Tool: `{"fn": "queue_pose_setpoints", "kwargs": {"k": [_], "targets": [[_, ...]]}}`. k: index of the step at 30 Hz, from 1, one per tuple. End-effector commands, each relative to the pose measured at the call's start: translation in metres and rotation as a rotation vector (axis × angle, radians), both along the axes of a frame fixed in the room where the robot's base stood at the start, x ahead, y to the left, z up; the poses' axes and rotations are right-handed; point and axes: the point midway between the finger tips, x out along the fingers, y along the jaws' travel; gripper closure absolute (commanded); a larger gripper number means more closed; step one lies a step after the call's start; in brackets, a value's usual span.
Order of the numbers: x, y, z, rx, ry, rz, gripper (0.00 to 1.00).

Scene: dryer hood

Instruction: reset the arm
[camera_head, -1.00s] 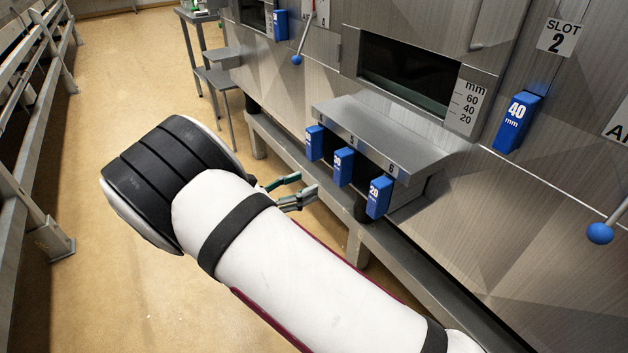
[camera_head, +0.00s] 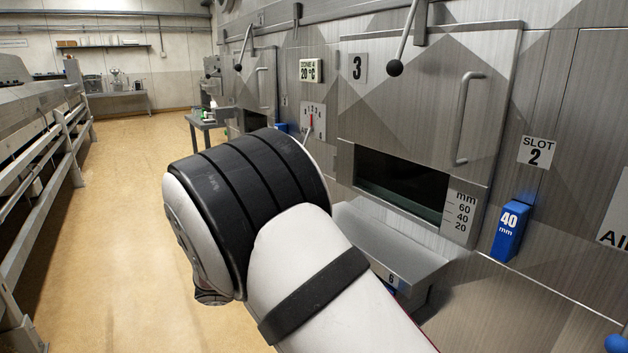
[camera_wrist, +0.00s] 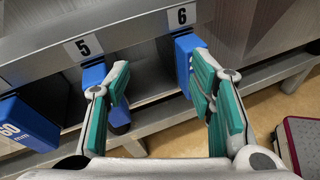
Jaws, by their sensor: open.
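My gripper (camera_wrist: 160,78) shows in the wrist view with its two green-padded fingers spread apart. Nothing is held between them. Its left finger is in front of a blue block below the label 5 (camera_wrist: 82,46). Its right finger is in front of a blue block (camera_wrist: 185,58) below the label 6 (camera_wrist: 181,15). I cannot tell whether either finger touches a block. In the head view my white arm with its black bands fills the lower middle and hides my gripper.
A blue 60 mm block (camera_wrist: 28,125) hangs at the left of the wrist view. The steel rack (camera_head: 385,245) juts out below the dryer's window slot (camera_head: 398,185). A blue 40 mm block (camera_head: 508,232) sits under SLOT 2. Open floor (camera_head: 130,200) lies left, bounded by a railing (camera_head: 50,165).

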Motion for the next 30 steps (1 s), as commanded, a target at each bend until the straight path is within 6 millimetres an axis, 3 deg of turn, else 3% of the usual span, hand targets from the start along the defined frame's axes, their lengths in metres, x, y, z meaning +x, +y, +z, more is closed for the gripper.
{"fn": "queue_pose_setpoints", "kwargs": {"k": [1,6,15,21,30], "targets": [[-0.007,-0.018,0.015,0.062,-0.017,-0.06,0.5],[-0.04,-0.071,0.051,0.248,-0.076,-0.257,0.5],[-0.12,-0.138,0.1,0.558,-0.214,-0.585,0.5],[-0.181,-0.165,0.121,0.748,-0.328,-0.789,0.5],[-0.273,-0.177,0.134,1.011,-0.528,-1.073,0.5]]}}
